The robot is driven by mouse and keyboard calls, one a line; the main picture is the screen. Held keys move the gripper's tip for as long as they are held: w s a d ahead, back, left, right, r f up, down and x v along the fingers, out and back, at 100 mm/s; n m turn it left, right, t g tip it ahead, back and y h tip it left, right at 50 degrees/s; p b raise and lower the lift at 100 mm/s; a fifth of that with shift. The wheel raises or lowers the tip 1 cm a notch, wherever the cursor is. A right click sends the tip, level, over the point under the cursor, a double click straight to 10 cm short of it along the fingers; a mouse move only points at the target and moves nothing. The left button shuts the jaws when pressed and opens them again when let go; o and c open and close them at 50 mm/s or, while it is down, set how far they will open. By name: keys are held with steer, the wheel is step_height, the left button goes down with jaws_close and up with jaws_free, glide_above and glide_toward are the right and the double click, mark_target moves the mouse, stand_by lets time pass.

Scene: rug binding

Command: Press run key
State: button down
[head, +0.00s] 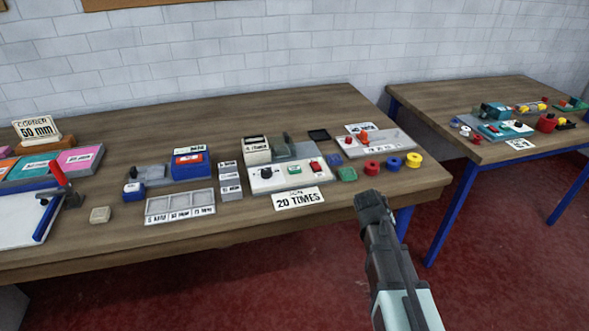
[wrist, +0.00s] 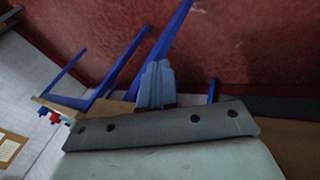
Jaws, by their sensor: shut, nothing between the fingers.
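A white control panel (head: 283,185) lies near the front edge of the main table. It carries a dark knob (head: 266,173), a green key (head: 295,170) and a red key (head: 315,165). Their lettering is too small to read, so I cannot tell for certain which is the run key. A card reading "20 TIMES" (head: 299,198) lies in front of the panel. My gripper (head: 370,203) is shut and empty, to the right of the panel and apart from it. In the wrist view its fingers (wrist: 156,85) are together, with the table frame and red floor beyond.
A second table (head: 470,105) is at the right.

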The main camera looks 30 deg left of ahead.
steer(key=a+r+t, duration=0.1)
steer(key=a+r, duration=0.5)
steer(key=w+a+r+n+t+y, duration=0.1)
steer(key=a+r, duration=0.5)
steer(key=w+a+r+t, duration=0.1)
steer(key=a+r, duration=0.5)
steer(key=a, duration=0.1)
steer(key=shift+w+n, duration=0.1)
steer(key=shift+n, duration=0.2)
step_height(320, 180, up, 8)
steer(key=t+y, duration=0.1)
glide_above(292, 170)
steer(key=shift+n, duration=0.4)
steer(key=shift+f, duration=0.15)
steer(key=shift+f, duration=4.3)
steer(key=shift+f, duration=0.85)
steer(key=shift+r, duration=0.85)
